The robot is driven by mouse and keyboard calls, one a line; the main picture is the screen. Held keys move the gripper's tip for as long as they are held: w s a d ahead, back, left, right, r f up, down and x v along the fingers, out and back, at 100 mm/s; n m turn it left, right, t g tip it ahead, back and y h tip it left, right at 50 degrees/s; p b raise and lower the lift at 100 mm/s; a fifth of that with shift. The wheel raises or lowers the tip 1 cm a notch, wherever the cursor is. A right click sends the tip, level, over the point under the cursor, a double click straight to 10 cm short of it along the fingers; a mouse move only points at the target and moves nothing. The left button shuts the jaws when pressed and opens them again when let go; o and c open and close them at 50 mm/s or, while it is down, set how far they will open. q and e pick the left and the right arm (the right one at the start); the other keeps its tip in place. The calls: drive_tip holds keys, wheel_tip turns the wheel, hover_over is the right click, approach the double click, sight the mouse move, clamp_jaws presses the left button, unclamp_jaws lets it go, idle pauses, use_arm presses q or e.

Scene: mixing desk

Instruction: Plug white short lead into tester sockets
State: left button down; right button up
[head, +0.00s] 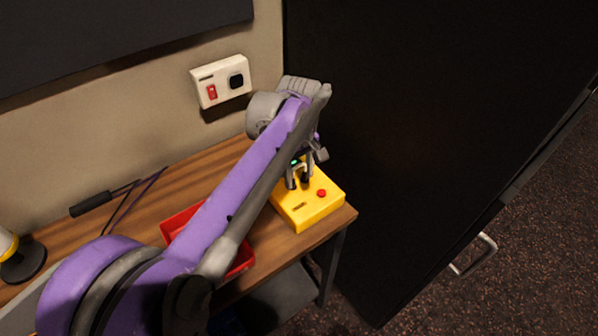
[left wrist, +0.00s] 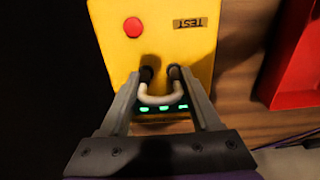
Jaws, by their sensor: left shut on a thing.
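The yellow tester (head: 312,208) stands at the right end of the wooden desk. It has a red button and a TEST label, and it fills the top of the left wrist view (left wrist: 118,62). My left gripper (head: 298,181) is over the tester and shut on the white short lead (left wrist: 160,99). The lead is bent in a U, and its two dark plug ends point at the tester's face between my fingertips (left wrist: 160,74). The plug ends seem to meet the sockets, but how deep they sit is hidden. Several green lights glow beside the lead. My right gripper is not in view.
A red tray (head: 180,222) lies left of the tester, partly behind my left arm. A wall plate (head: 221,81) with a red switch is behind. A soldering-iron-like tool (head: 91,204) lies further left. A large black panel (head: 400,130) stands close on the right.

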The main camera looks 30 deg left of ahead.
use_arm(q)
unclamp_jaws()
drive_tip(key=shift+r, duration=0.1)
wheel_tip(320, 180, up, 11)
drive_tip(key=shift+f+p, duration=0.2)
drive_tip(key=shift+p, duration=0.5)
drive_tip(key=s+d+f+m+t+p, duration=0.1)
drive_tip(key=s+d+f+m+p, duration=0.1)
drive_tip(key=s+d+f+m, duration=0.1)
drive_tip(key=s+d+f+m+t+p, duration=0.2)
drive_tip(key=s+f+m, duration=0.3)
drive_tip(key=s, duration=0.3)
drive_tip(key=s+d+f+m+t+p, duration=0.2)
drive_tip(key=s+d+f+m, duration=0.1)
drive_tip(key=s+f+m, duration=0.2)
drive_tip(key=shift+s+d, duration=0.4)
drive_tip(key=shift+s, duration=0.05)
